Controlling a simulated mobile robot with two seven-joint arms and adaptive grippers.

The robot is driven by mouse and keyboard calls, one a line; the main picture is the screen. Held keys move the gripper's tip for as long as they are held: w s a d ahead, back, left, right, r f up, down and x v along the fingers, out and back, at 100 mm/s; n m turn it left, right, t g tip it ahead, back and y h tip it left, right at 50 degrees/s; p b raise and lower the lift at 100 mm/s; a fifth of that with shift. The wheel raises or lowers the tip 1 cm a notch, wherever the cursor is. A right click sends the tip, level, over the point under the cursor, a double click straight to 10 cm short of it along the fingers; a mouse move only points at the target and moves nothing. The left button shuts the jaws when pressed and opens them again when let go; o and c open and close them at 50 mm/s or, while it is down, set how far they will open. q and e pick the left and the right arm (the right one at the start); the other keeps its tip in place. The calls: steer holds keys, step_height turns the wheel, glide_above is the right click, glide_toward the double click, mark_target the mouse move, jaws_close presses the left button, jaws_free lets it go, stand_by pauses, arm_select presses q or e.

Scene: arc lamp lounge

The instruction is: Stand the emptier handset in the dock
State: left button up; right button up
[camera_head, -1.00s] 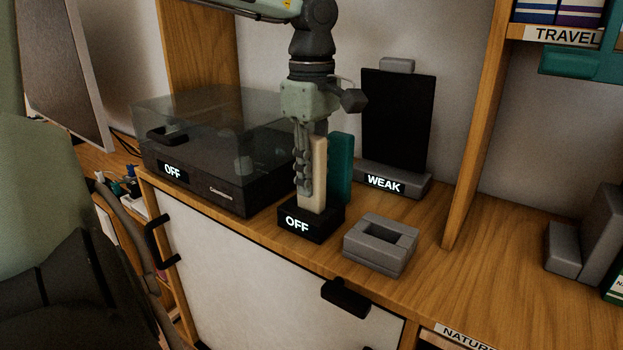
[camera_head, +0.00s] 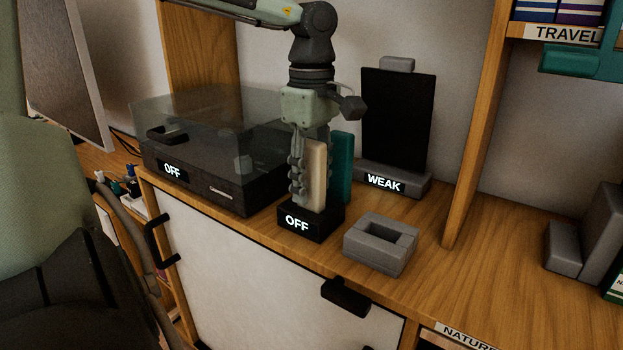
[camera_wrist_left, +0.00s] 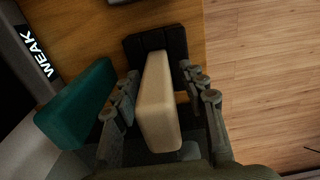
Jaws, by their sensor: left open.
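A cream handset (camera_head: 317,172) stands upright in a small black base (camera_head: 312,224) whose display reads OFF. A teal handset (camera_head: 343,168) stands upright just behind it; its foot is hidden. My left gripper (camera_head: 305,195) points down with its fingers on either side of the cream handset, low near the black base. In the left wrist view the cream handset (camera_wrist_left: 157,105) lies between the open fingers, with gaps beside it. The teal handset (camera_wrist_left: 80,105) is outside the fingers at left. A grey block with a rectangular slot (camera_head: 402,258) sits empty at right.
A black panel (camera_head: 398,118) stands on a grey base marked WEAK (camera_head: 422,187) behind. A clear-lidded turntable (camera_head: 215,182) marked OFF is at left. A wooden upright (camera_head: 474,130) rises at right. The counter (camera_head: 475,265) is clear right of the slotted block.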

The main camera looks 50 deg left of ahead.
mark_target(312, 142)
arm_select(q)
steer(key=shift+r, duration=0.35)
step_height(312, 142, up, 6)
steer(key=shift+r, duration=0.5)
arm_select(e)
steer(key=shift+x, duration=0.8)
steer(key=shift+s+a, duration=0.1)
steer(key=shift+a, duration=0.1)
